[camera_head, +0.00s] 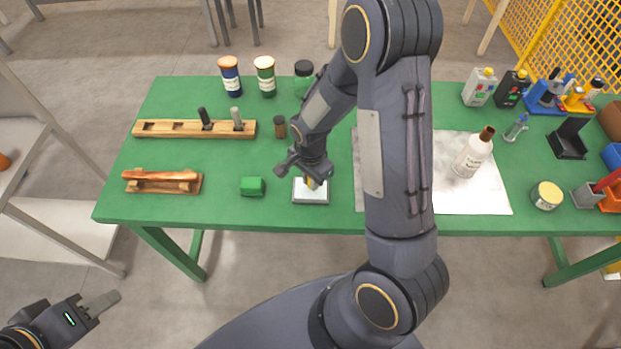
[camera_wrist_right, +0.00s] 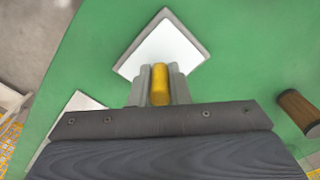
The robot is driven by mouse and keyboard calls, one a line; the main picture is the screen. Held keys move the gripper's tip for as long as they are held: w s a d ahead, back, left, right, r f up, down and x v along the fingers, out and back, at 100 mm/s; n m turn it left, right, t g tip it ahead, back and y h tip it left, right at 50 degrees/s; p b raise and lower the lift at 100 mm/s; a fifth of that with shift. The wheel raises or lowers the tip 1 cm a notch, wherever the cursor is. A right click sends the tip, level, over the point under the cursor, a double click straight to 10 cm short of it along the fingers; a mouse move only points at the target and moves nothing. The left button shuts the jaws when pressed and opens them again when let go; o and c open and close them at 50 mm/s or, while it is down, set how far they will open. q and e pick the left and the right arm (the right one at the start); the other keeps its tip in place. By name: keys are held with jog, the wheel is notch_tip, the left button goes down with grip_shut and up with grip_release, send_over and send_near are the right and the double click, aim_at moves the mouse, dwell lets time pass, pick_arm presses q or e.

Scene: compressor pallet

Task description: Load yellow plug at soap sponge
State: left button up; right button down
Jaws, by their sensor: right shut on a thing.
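My right gripper (camera_head: 312,178) is shut on the yellow plug (camera_wrist_right: 160,84), which shows between its fingers (camera_wrist_right: 158,88) in the right wrist view. In the head view only a bit of yellow shows under the gripper. A white-topped pad with a grey rim (camera_head: 311,196) lies on the table under the gripper; it also shows in the wrist view (camera_wrist_right: 168,50). I cannot tell whether the plug touches it. A green block (camera_head: 252,186) sits left of it; which one is the soap sponge is unclear. My left gripper (camera_head: 103,303) is low, off the table, its jaw gap unclear.
A wooden rack (camera_head: 180,129) and a wooden holder (camera_head: 160,182) stand on the left of the green table (camera_head: 230,208). A brown cylinder (camera_head: 280,127) stands behind the pad and also shows in the wrist view (camera_wrist_right: 298,108). A white bottle (camera_head: 473,155) stands on the right.

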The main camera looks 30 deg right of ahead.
jog(key=shift+f+b, duration=0.4)
jog(key=shift+b, duration=0.05)
dwell(1.4)
jog(key=shift+r+p, duration=2.7)
jog(key=shift+r, duration=0.9)
jog(key=shift+f, duration=0.1)
